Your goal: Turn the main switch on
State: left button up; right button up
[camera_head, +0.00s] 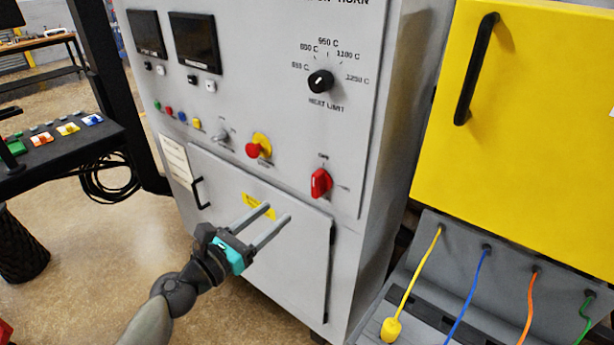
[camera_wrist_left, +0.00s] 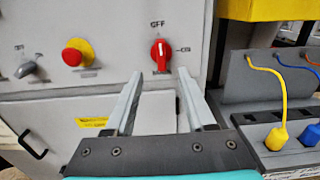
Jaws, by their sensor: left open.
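The main switch is a red rotary knob (camera_head: 321,183) on the lower right of the grey furnace cabinet panel (camera_head: 290,130). It also shows in the left wrist view (camera_wrist_left: 160,52), with its pointer upright toward the "OFF" label; an "ON" label is at its right. My left gripper (camera_head: 279,212) is open and empty, in front of the cabinet, below and left of the knob in the head view. In the left wrist view the knob appears between and beyond the two fingertips (camera_wrist_left: 160,74), apart from them. My right gripper is not in view.
A red mushroom button on a yellow base (camera_head: 258,146) and a grey lever switch (camera_head: 222,135) sit left of the knob. A black heat limit dial (camera_head: 320,81) is above. A yellow cabinet (camera_head: 540,120) with colored cables stands at right. A black door handle (camera_head: 200,193) protrudes low left.

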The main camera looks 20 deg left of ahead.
aim_at(314, 183)
pick_arm(q)
jog(key=x, duration=1.5)
jog(key=shift+d+f, duration=0.1)
jog(key=shift+f, duration=0.05)
jog(key=shift+s, duration=0.1)
grip_shut()
